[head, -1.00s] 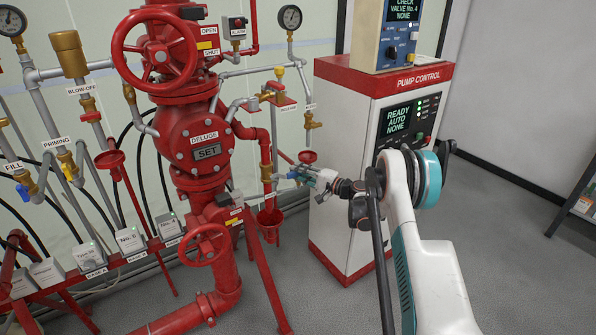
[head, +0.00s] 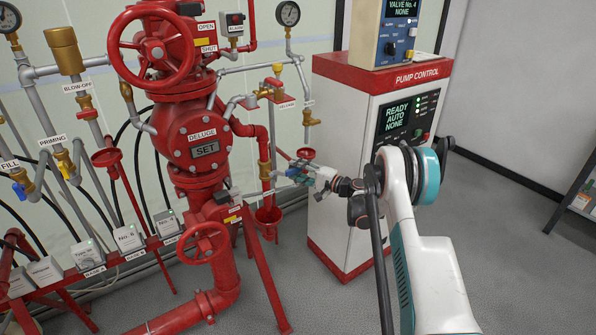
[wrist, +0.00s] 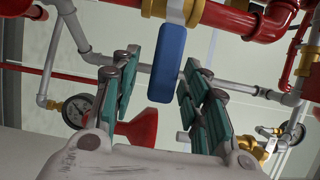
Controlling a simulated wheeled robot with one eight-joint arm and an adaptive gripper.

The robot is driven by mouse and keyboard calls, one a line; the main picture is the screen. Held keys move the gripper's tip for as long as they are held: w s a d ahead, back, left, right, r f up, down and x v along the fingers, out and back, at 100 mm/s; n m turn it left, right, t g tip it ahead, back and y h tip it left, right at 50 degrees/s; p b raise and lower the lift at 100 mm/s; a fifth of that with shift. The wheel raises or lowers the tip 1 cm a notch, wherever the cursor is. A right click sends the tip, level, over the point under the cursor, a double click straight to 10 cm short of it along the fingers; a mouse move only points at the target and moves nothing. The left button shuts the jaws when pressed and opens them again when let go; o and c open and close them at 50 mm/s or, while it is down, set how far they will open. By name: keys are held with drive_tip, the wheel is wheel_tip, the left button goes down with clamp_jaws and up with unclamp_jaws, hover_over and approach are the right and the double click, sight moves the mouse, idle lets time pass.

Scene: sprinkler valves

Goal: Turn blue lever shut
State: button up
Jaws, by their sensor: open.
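In the wrist view a blue lever (wrist: 167,62) hangs from a brass fitting on a red pipe. My gripper (wrist: 158,68) is open, with one teal finger on each side of the lever. Gaps show between the lever and the fingers, and I see no clear contact. In the head view my gripper (head: 298,172) is at the thin piping right of the red deluge valve (head: 203,145). The lever between the fingers is too small to tell apart there. Another blue lever (head: 19,190) is at the far left, below the FILL label.
A red funnel (wrist: 138,130) and a pressure gauge (wrist: 78,110) show beyond my fingers in the wrist view. The pump control cabinet (head: 335,195) stands close on the right. A red handwheel (head: 204,243) sits low in front. Grey floor lies open at the right.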

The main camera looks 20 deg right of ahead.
drive_tip(key=v, duration=1.2)
drive_tip(key=shift+a, duration=0.15)
